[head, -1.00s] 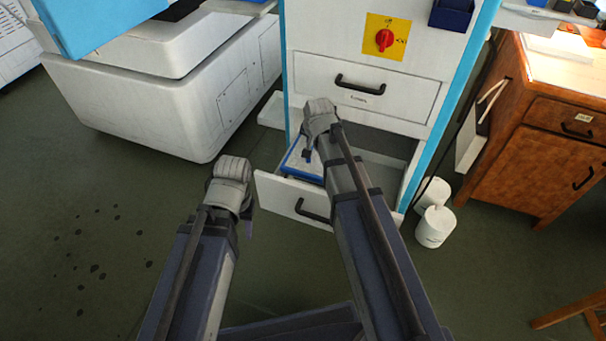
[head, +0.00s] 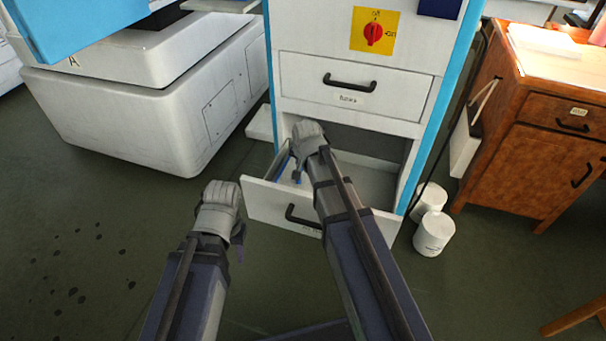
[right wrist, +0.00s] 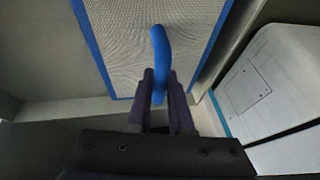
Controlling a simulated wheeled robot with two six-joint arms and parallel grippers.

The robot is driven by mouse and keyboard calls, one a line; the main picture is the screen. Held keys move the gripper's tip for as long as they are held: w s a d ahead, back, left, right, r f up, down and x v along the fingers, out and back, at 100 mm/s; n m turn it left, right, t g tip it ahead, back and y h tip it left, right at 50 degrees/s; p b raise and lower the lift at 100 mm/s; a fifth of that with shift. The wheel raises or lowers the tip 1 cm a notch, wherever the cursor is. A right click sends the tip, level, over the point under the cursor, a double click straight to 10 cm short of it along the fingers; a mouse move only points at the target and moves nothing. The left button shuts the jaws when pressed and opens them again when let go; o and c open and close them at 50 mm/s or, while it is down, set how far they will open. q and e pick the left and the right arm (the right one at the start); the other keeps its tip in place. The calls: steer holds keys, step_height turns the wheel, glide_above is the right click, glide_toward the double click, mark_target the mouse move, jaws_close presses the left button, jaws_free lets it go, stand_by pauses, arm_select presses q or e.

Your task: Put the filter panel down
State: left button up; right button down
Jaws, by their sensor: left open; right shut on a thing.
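The filter panel (right wrist: 130,45) has a pale mesh face, a blue frame and a blue handle (right wrist: 158,50). My right gripper (right wrist: 160,90) is shut on that handle in the right wrist view. In the head view, my right gripper (head: 297,176) is over the left part of an open lower drawer (head: 262,204). Only slivers of the panel's blue edge show there, at the drawer's left side; the rest is hidden by the drawer and my right arm. I cannot tell whether it touches the drawer floor. My left gripper (head: 238,240) is open and empty, left of the drawer front.
A closed drawer (head: 340,98) with a black handle is above the open one. A red rotary switch (head: 374,33) is higher up. A white machine (head: 150,110) is at left, a wooden cabinet (head: 530,150) at right.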

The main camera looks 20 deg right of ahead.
arm_select(q)
steer(key=shift+f+b, duration=0.8)
steer(key=shift+f, duration=0.45)
arm_select(e)
steer(key=shift+f, duration=1.3)
steer(key=shift+f, duration=0.2)
steer(key=c, duration=0.8)
jaws_free()
steer(key=shift+r, duration=0.1)
arm_select(q)
steer(key=shift+f, duration=0.15)
arm_select(e)
steer(key=shift+s+r+p, duration=0.25)
steer(key=shift+r+p, duration=0.35)
steer(key=shift+r, duration=0.1)
arm_select(q)
step_height(320, 180, up, 11)
steer(key=p, duration=0.9)
steer(key=shift+p, duration=0.35)
arm_select(e)
steer(key=v, duration=1.1)
